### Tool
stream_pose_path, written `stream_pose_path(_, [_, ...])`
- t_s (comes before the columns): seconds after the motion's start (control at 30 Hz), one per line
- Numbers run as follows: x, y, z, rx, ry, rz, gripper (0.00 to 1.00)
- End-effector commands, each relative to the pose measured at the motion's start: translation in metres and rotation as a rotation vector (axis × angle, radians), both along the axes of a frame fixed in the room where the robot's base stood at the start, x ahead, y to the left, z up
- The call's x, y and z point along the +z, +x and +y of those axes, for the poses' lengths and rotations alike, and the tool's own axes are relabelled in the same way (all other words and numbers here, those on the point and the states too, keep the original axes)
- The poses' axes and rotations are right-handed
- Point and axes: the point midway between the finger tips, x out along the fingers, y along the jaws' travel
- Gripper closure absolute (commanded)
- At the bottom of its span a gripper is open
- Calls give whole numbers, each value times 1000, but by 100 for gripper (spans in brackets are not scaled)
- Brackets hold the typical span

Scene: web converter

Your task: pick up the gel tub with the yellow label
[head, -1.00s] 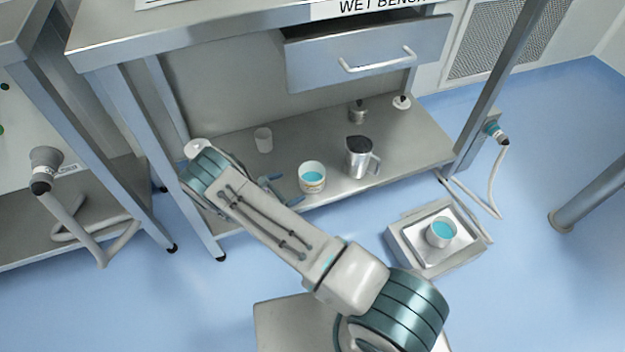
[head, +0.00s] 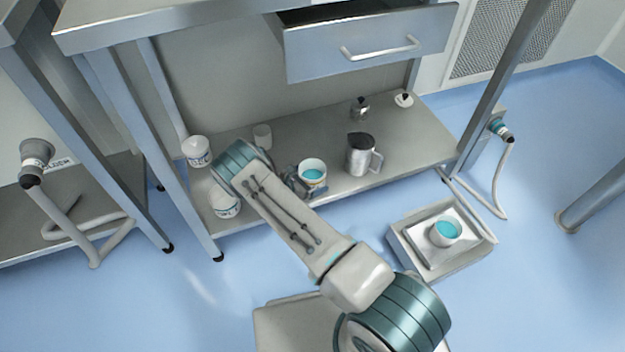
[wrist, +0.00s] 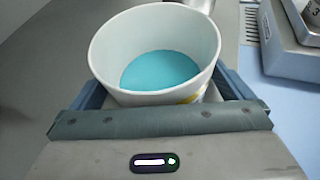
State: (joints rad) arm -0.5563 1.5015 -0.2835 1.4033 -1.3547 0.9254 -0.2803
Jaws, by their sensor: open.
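The gel tub with the yellow label (head: 313,172) is a white tub with blue gel inside. It stands upright on the lower shelf of the bench, near the front edge. In the wrist view the tub (wrist: 155,50) fills the middle, with a bit of yellow low on its near side. My gripper (head: 303,184) is at the tub's left side in the head view, partly hidden by my arm. In the wrist view its blue fingers (wrist: 160,92) are open, one on each side of the tub. Finger contact cannot be told.
A metal jug (head: 360,156) stands just right of the tub. White tubs (head: 195,151) and (head: 225,203) and a small cup (head: 262,136) are to the left. The drawer (head: 370,45) is above.

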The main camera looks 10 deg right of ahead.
Motion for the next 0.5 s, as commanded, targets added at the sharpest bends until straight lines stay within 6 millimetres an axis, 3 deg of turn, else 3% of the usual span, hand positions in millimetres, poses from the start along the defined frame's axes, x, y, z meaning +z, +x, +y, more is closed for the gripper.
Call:
stream_pose_path(0.1, [1, 0, 1, 1, 0, 0, 3])
stream_pose_path(0.23, [1, 0, 1, 1, 0, 0, 39])
stream_pose_path(0.27, [1, 0, 1, 1, 0, 0, 44])
stream_pose_path(0.5, [1, 0, 1, 1, 1, -1, 44])
